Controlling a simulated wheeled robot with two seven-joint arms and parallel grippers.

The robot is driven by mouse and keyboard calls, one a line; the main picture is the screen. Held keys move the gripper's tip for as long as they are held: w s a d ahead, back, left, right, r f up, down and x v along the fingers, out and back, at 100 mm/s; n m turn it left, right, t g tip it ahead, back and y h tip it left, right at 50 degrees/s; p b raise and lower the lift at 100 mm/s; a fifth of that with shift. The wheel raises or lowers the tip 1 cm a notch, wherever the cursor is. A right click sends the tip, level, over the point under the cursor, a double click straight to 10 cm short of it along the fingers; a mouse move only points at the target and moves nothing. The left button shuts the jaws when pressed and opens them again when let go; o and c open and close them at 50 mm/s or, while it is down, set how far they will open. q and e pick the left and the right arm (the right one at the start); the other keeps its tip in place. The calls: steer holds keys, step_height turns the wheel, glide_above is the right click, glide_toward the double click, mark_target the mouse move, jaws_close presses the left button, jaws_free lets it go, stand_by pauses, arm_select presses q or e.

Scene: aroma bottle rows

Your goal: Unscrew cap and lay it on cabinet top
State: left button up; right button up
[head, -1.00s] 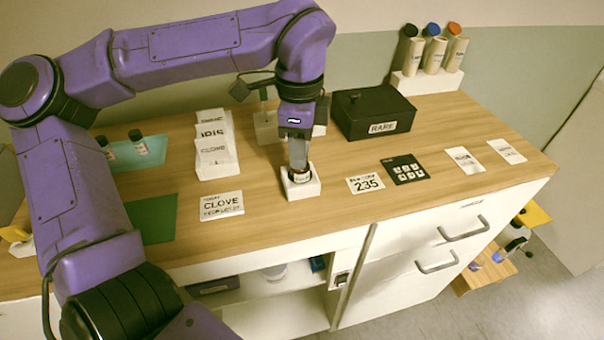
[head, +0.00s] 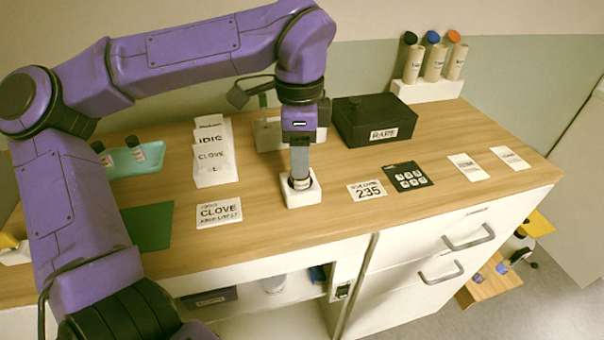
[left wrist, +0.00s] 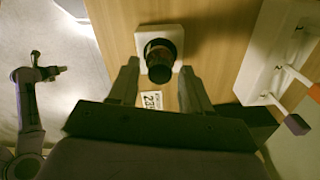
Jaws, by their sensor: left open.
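A small dark bottle with a black round cap (left wrist: 158,58) stands in a white square holder (head: 302,199) near the front edge of the cabinet top (head: 335,172). In the left wrist view the cap is seen from above, inside the holder's pale rim (left wrist: 145,33). My left gripper (head: 300,178) points straight down over the bottle and hides most of it in the head view. In the left wrist view its two fingers are apart, on either side of the cap's near edge; whether they touch it I cannot tell.
A black box (head: 375,119) stands behind to the right, with a white rack of tubes (head: 428,90) beyond. A card holder (head: 214,178) stands left. Bare wood lies around the bottle holder.

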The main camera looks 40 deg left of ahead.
arm_select(q)
steer(key=shift+r+m+p, duration=0.15)
steer(key=shift+m+p, duration=0.15)
steer(key=m+p, duration=0.1)
steer(key=m, duration=0.1)
steer(key=m+p, duration=0.3)
steer(key=m, duration=0.2)
steer(key=shift+r, duration=0.35)
steer(key=m+p, duration=0.7)
steer(key=m, duration=0.2)
steer(key=shift+m, duration=0.3)
steer(key=shift+f+m+p, duration=0.25)
steer(key=shift+m+p, duration=0.1)
steer(key=shift+m, duration=0.05)
steer(key=shift+f, duration=0.25)
jaws_close()
